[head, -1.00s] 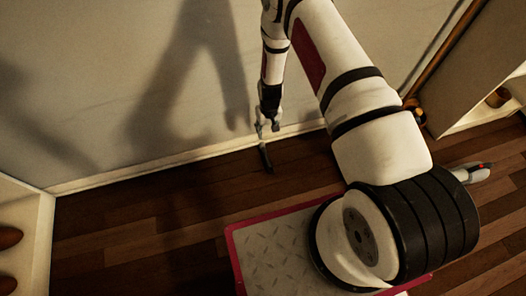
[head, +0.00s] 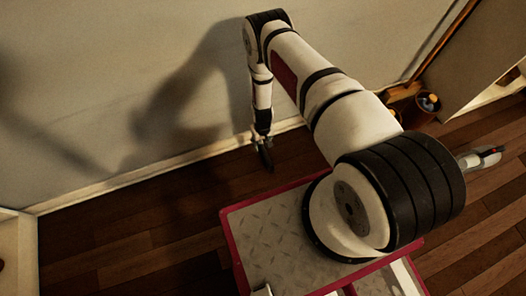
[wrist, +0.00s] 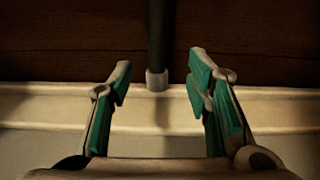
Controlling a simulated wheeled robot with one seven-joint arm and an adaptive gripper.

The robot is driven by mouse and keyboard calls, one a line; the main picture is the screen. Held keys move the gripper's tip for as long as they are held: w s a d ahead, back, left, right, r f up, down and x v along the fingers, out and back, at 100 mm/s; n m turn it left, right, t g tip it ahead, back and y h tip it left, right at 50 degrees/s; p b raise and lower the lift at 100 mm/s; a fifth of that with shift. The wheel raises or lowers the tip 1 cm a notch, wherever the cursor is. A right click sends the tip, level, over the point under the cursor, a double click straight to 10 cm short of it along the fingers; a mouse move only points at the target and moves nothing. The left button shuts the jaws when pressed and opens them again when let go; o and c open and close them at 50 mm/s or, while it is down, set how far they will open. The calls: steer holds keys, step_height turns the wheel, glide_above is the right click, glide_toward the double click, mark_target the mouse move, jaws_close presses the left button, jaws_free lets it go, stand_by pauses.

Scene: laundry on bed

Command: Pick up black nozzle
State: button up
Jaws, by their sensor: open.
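The black nozzle (wrist: 160,38) is a dark, narrow tube with a grey end piece in the wrist view. It stands out from the upper edge of the picture, between the lines of my two fingers. In the head view the nozzle (head: 266,157) is a short dark piece by the foot of the wall. My gripper (wrist: 160,66) is open, with one teal-padded finger on each side of the tube's grey end; I see no contact. In the head view my gripper (head: 262,137) is just above the nozzle, small and dark.
A pale wall with a white skirting board (wrist: 50,104) runs close behind the nozzle. Dark wooden floor (head: 150,230) lies clear to the left. A brown pot (head: 427,105) and a grey thing with a red spot (head: 480,158) are at the right.

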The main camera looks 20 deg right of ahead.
mark_target(263, 149)
steer(key=shift+s+d+f+b, duration=0.1)
steer(key=shift+f+b, duration=0.8)
steer(key=shift+f, duration=0.8)
steer(key=shift+s+d+f+b, duration=0.1)
steer(key=shift+f+b, duration=0.75)
steer(key=shift+f, duration=0.85)
steer(key=shift+r, duration=0.1)
jaws_close()
